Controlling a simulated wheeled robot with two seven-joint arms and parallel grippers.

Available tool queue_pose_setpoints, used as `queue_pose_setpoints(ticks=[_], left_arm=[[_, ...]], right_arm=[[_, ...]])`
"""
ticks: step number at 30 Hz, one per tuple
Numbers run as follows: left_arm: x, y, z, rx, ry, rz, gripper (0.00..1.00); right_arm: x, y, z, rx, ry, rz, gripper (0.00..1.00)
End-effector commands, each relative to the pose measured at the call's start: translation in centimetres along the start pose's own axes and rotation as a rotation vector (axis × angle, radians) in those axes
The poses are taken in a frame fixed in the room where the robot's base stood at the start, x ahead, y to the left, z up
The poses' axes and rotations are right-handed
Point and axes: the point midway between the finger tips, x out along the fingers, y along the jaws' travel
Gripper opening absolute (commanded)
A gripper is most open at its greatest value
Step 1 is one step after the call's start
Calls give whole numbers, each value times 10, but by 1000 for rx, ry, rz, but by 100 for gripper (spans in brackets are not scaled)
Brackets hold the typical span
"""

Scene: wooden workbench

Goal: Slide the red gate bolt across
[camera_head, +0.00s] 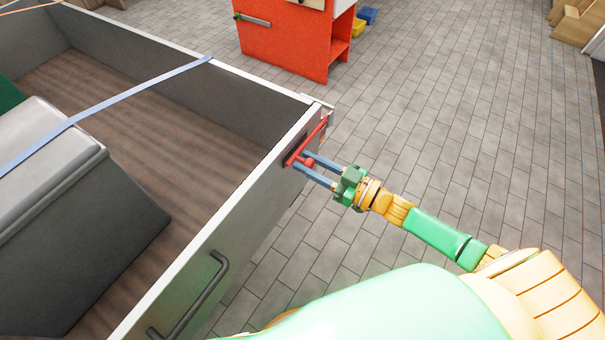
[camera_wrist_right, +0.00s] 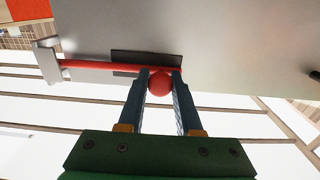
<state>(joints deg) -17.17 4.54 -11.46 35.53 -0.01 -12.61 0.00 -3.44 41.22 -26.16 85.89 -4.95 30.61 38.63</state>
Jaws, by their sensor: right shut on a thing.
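The red gate bolt (camera_head: 309,142) is mounted near the far right corner of the grey-walled bed's side panel. Its red rod (camera_wrist_right: 95,65) runs along the panel in the wrist view, from a dark backing plate (camera_wrist_right: 147,57) toward a metal bracket (camera_wrist_right: 48,61) at the left. My right gripper (camera_head: 305,167) is shut on the bolt's round red knob (camera_wrist_right: 160,84), with one finger on each side. Whether the rod's end sits inside the bracket is hard to tell. My left gripper is not in view.
The bed wall's rim (camera_head: 222,211) and a dark handle (camera_head: 190,295) are on the near side. A grey box (camera_head: 90,240) lies inside the bed under a blue strap (camera_head: 110,101). An orange cabinet (camera_head: 285,42) stands beyond.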

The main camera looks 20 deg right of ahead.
Motion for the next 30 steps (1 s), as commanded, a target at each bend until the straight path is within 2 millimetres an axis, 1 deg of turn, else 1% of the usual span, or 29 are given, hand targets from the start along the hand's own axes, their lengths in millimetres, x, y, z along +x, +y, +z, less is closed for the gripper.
queue_pose_setpoints(ticks=[1, 8, 9, 11, 12, 20, 23, 27, 30], left_arm=[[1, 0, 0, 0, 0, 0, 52], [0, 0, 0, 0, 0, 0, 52], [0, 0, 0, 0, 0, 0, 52], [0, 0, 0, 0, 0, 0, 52], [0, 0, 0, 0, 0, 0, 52], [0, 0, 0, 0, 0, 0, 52], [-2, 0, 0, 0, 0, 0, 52], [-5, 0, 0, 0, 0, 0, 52], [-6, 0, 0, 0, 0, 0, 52]], right_arm=[[0, 4, 1, -1, -3, 6, 0], [0, 4, 0, -1, -3, 9, 0], [0, 4, -1, -1, -2, 9, 44], [0, 4, -1, -1, -2, 9, 60], [0, 4, -1, -1, -2, 8, 63], [-1, 3, 0, 0, -2, 6, 63], [-15, 3, 0, 2, -7, 7, 63], [-47, 3, 0, 2, -8, 7, 63], [-63, 4, 0, 1, -6, 8, 63]])
